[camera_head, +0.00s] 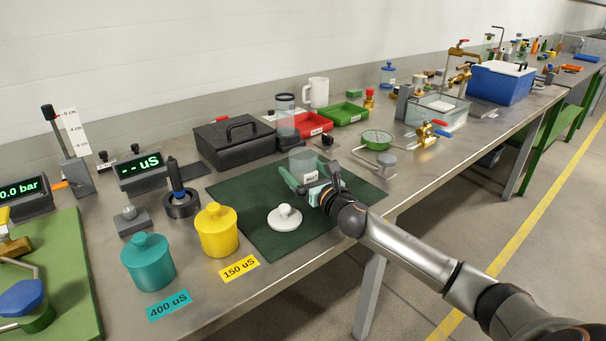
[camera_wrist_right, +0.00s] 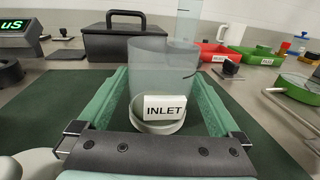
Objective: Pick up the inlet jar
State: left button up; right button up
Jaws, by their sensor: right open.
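The inlet jar (camera_head: 303,160) is a clear, see-through cylinder with a white label. It stands upright on the dark green mat (camera_head: 250,238). In the right wrist view the jar (camera_wrist_right: 150,70) shows its INLET label and a pale round base. My right gripper (camera_head: 305,180) is open, with a green finger on each side of the jar. In the wrist view the fingers (camera_wrist_right: 158,95) flank the jar, with a small gap visible on both sides. A white knobbed lid (camera_head: 285,219) lies on the mat left of the gripper. My left gripper is not in view.
A black case (camera_head: 234,143) and another clear jar (camera_head: 285,115) with a dark top stand behind the mat. Red (camera_head: 312,124) and green (camera_head: 345,112) trays sit further back. Yellow (camera_head: 217,232) and teal (camera_head: 148,263) pots stand at left. A green-faced gauge (camera_head: 377,139) is at right.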

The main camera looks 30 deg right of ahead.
jog(key=shift+w, duration=0.1)
jog(key=c, duration=1.2)
